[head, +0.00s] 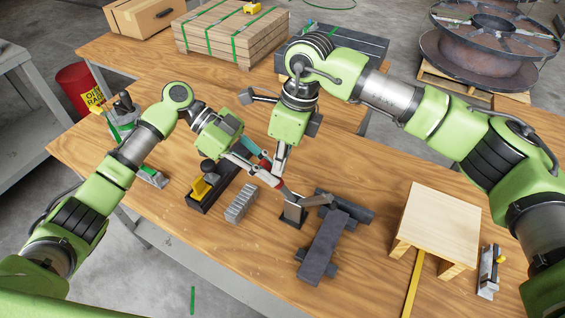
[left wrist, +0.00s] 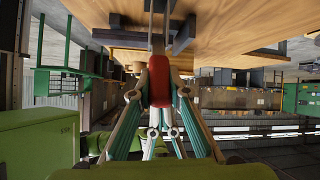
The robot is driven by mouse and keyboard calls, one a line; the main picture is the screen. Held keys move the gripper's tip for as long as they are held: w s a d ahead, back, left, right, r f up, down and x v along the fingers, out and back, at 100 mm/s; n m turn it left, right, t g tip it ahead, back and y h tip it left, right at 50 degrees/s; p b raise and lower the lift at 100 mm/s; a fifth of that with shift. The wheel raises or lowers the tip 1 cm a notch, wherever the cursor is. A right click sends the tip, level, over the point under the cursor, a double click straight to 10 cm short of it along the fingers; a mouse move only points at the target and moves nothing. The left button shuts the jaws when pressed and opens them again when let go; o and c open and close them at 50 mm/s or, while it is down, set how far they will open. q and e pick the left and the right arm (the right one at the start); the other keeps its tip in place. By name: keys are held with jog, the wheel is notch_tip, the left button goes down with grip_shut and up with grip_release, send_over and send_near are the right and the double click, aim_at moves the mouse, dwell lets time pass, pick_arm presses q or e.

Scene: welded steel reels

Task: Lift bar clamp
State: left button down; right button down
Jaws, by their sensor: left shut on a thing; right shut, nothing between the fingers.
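The bar clamp shows a red handle (left wrist: 159,80) between my left gripper's fingers in the left wrist view. In the head view its red part (head: 268,178) and grey metal lie close to both grippers, partly hidden by fingers. My left gripper (head: 255,165) is shut on the red handle; its fingers also show in the left wrist view (left wrist: 160,115). My right gripper (head: 279,168) points down beside it, shut and empty. Whether it touches the clamp I cannot tell. The clamp's far end is hard to separate from the dark block (head: 292,214) with a grey metal piece.
Dark steel bars (head: 323,246) lie crossed on the wooden table (head: 230,262). A grey ribbed block (head: 241,203) and a black tool with a yellow part (head: 201,187) stand left of them. A wooden stand (head: 440,222) is right. The table's front edge is mostly clear.

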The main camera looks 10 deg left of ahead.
pick_arm(q)
jog(key=c, duration=2.2)
grip_release()
jog(key=shift+s+d+r, duration=0.1)
jog(key=shift+d+r, duration=0.1)
jog(key=shift+d, duration=0.1)
pick_arm(e)
jog(key=shift+a+f, duration=0.15)
jog(key=shift+a, duration=0.15)
pick_arm(q)
jog(key=shift+o, duration=1.4)
jog(key=shift+a, duration=0.15)
jog(key=shift+f, duration=0.1)
jog(key=shift+a, duration=0.15)
